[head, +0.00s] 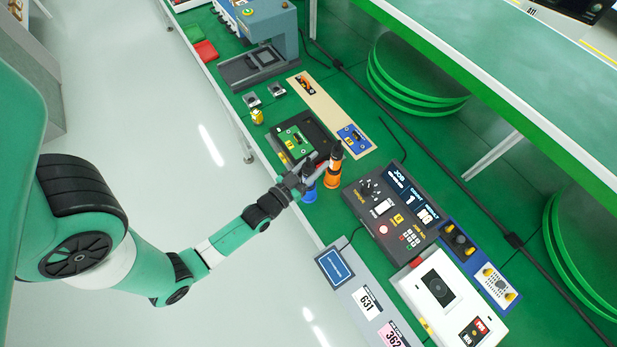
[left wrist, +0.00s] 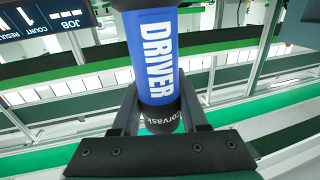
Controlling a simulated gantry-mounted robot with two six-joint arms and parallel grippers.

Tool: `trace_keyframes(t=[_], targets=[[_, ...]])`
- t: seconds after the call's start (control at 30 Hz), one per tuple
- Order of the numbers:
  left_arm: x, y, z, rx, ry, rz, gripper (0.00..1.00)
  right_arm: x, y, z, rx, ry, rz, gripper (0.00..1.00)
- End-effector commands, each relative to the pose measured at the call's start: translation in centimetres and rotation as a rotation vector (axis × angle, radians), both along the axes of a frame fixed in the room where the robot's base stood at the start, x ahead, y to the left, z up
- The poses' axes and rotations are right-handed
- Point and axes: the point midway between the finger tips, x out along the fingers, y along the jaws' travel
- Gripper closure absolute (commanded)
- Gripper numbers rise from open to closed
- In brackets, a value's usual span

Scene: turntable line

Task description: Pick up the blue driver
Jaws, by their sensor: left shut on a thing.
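The blue driver (head: 309,196) is at the front edge of the green bench in the head view, partly hidden by my gripper. In the left wrist view the blue driver (left wrist: 156,58) fills the middle, with white DRIVER lettering on its body and a black lower part. My left gripper (head: 312,173) is shut on it, and the two dark fingers of the left gripper (left wrist: 158,103) lie on either side of it. I cannot tell whether the driver is clear of the bench. My right gripper is not in view.
An orange driver (head: 333,173) stands close beside the blue one. A dark control box (head: 388,228) is to its right, and a black tray with a green board (head: 294,144) is behind. A blue-grey press (head: 266,30) stands farther back. The pale floor (head: 150,120) is clear.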

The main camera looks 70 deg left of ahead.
Motion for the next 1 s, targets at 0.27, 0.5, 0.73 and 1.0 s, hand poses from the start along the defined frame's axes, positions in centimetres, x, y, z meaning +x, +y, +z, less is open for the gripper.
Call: trace_keyframes(t=[0.27, 0.5, 0.73, 1.0], targets=[[0.0, 0.0, 0.5, 0.002, -0.004, 0.0, 1.0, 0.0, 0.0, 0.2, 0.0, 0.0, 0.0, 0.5], [0.0, 0.0, 5.1, 0.004, -0.007, 0.0, 1.0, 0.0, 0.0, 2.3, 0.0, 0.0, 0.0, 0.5], [0.0, 0.0, 9.7, 0.002, -0.004, 0.0, 1.0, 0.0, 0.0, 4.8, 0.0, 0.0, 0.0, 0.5], [0.0, 0.0, 10.1, 0.002, -0.002, 0.0, 1.0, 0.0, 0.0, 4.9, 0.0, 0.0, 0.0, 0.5]])
